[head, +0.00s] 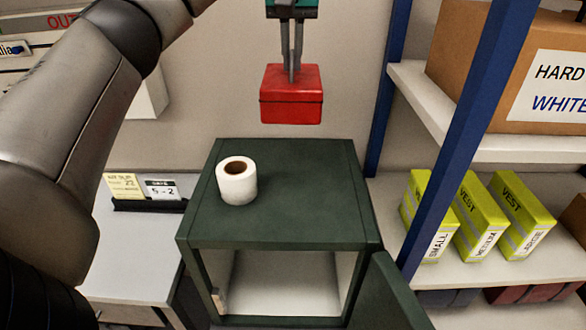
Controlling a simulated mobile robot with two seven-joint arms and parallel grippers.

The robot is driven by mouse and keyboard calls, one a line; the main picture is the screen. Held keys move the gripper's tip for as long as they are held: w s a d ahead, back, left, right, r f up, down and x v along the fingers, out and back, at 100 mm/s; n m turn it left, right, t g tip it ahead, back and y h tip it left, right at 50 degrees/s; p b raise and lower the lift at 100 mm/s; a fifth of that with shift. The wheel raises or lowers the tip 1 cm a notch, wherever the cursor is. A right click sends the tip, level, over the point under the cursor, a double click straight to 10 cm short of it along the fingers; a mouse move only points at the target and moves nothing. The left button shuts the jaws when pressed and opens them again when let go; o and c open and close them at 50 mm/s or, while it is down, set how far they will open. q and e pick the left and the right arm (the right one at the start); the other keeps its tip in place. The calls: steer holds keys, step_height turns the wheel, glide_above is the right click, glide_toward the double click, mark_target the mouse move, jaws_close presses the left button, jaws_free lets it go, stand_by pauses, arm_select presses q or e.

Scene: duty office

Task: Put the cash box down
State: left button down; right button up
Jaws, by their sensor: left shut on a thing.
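A red cash box (291,101) hangs in the air above the back part of a dark green safe (300,205). My left gripper (292,72) comes down from the top of the view and is shut on the top of the cash box. The box looks level, with a visible gap between it and the safe top. My right gripper is not in view.
A white paper roll (237,182) stands on the left of the safe top; the right side is clear. A low grey unit with a card holder (150,205) is at left. Blue-posted shelving (465,130) with yellow vest boxes (470,216) and a cardboard box (480,60) is close at right.

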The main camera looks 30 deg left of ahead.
arm_select(q)
steer(key=shift+w+f, duration=0.25)
steer(key=shift+w, duration=0.05)
steer(key=f, duration=0.7)
steer(key=shift+s+b, duration=0.3)
steer(key=shift+s, duration=0.05)
step_height(320, 180, down, 12)
steer(key=shift+w, duration=0.15)
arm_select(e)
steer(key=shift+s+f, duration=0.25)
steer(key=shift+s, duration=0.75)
arm_select(q)
steer(key=shift+f, duration=0.2)
steer(key=c, duration=1.3)
jaws_free()
steer(key=shift+f, duration=0.15)
steer(key=shift+c, duration=0.2)
steer(key=o, duration=0.4)
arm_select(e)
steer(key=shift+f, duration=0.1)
